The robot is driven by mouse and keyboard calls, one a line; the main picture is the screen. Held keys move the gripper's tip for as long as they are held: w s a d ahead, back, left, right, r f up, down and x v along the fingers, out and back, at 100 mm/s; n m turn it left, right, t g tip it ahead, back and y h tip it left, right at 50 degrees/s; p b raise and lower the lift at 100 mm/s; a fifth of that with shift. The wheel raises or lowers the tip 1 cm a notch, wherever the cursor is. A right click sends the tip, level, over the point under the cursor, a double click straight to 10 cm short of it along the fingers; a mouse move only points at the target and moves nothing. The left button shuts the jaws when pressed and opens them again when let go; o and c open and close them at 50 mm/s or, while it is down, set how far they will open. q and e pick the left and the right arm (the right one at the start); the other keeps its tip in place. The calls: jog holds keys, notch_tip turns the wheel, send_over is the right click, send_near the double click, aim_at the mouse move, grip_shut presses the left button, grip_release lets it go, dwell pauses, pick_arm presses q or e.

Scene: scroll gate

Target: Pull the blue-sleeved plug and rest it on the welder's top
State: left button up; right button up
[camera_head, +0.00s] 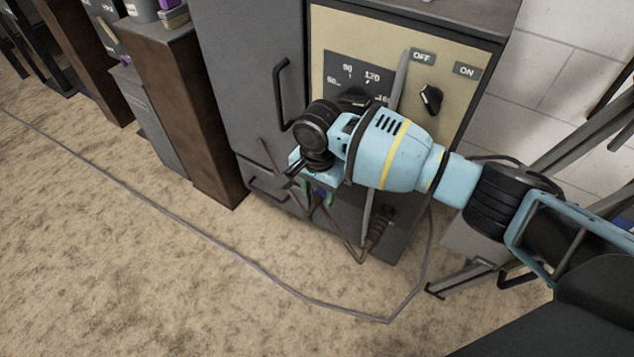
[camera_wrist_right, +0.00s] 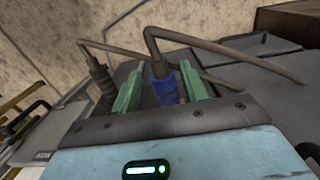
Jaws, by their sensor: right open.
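The welder (camera_head: 250,75) is a grey cabinet with a beige control panel; a strip of its grey top (camera_head: 455,12) shows at the upper edge of the head view. My right gripper (camera_head: 316,192) is low in front of the welder, below the panel. In the right wrist view, the open green fingers (camera_wrist_right: 160,70) stand on either side of the blue-sleeved plug (camera_wrist_right: 164,88), with a gap on its left. The plug's lower end is hidden behind the gripper body. In the head view my arm hides most of the plug. My left gripper is out of view.
A dark-sleeved plug (camera_head: 378,230) with its own cable sits to the right; it also shows in the wrist view (camera_wrist_right: 102,82). A thin cable (camera_head: 250,262) lies across the carpet. A brown cabinet (camera_head: 205,120) stands left of the welder. The panel has a black switch knob (camera_head: 431,98).

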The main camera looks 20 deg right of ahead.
jog(key=shift+f, duration=0.9)
grip_shut()
jog(key=shift+s+a, duration=0.2)
jog(key=shift+a, duration=0.05)
dwell(0.5)
jog(key=shift+s+a+r+p, duration=0.1)
jog(key=shift+s+a+p, duration=0.85)
jog(key=shift+a+p, duration=0.35)
jog(key=shift+s+a+p, duration=0.35)
jog(key=shift+p, duration=0.1)
